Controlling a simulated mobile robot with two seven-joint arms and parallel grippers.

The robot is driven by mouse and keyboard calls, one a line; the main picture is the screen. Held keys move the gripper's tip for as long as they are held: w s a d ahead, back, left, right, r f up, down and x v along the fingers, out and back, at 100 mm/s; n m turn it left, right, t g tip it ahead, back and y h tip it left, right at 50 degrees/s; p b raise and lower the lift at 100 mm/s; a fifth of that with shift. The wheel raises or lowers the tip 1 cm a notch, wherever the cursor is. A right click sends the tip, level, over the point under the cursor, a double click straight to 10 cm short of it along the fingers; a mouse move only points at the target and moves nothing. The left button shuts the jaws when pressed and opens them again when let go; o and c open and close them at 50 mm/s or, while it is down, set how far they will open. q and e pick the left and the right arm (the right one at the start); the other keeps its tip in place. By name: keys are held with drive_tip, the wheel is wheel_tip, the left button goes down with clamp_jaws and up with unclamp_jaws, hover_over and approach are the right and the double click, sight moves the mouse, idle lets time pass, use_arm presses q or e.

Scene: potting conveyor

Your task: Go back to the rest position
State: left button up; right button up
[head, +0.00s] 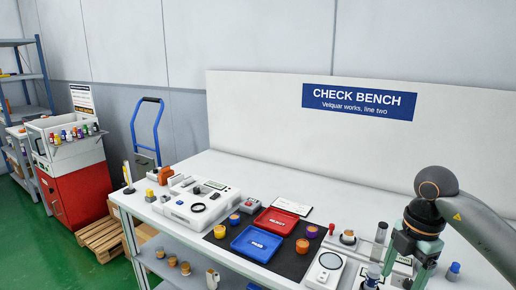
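My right arm comes in from the right, and my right gripper (403,272) points down over the right end of the white check bench (178,240). Its two greenish fingers look spread apart, with nothing clearly held between them. A small grey-blue cylinder (372,276) stands just left of the fingers. The fingertips are near the bottom of the picture and partly hard to make out. My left gripper is not in view.
A blue tray (257,244) and a red tray (276,222) lie on a dark mat (291,264) with small round pieces around them. A red cabinet (82,194) and blue hand truck (134,126) stand beyond.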

drive_tip(key=s+a+f+n+g+y, duration=0.1)
drive_tip(key=a+f+n+y, duration=0.15)
drive_tip(key=a, duration=0.35)
drive_tip(key=s+a+f+n+y, duration=0.1)
drive_tip(key=s+a+y, duration=0.15)
drive_tip(key=a, duration=0.35)
drive_tip(key=a+f+n+g+y, duration=0.1)
drive_tip(key=a+f+n+y, duration=0.15)
drive_tip(key=a, duration=0.35)
drive_tip(key=s+a+r+m+t+y+p, duration=0.15)
drive_tip(key=a+r+m+t+y, duration=0.3)
drive_tip(key=a+y, duration=0.55)
drive_tip(key=d+f+m+t+h, duration=1.2)
drive_tip(key=f+m+t, duration=0.2)
drive_tip(key=m, duration=0.4)
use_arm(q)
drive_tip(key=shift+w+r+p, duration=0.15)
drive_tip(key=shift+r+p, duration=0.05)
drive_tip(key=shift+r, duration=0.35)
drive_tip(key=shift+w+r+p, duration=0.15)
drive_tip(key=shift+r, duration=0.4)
use_arm(e)
drive_tip(key=s+d+f+m+g+h, duration=0.3)
drive_tip(key=s+f+g, duration=0.4)
drive_tip(key=s+f, duration=0.7)
drive_tip(key=shift+d+f+h, duration=0.3)
drive_tip(key=shift+d+h, duration=0.15)
drive_tip(key=shift+d, duration=0.25)
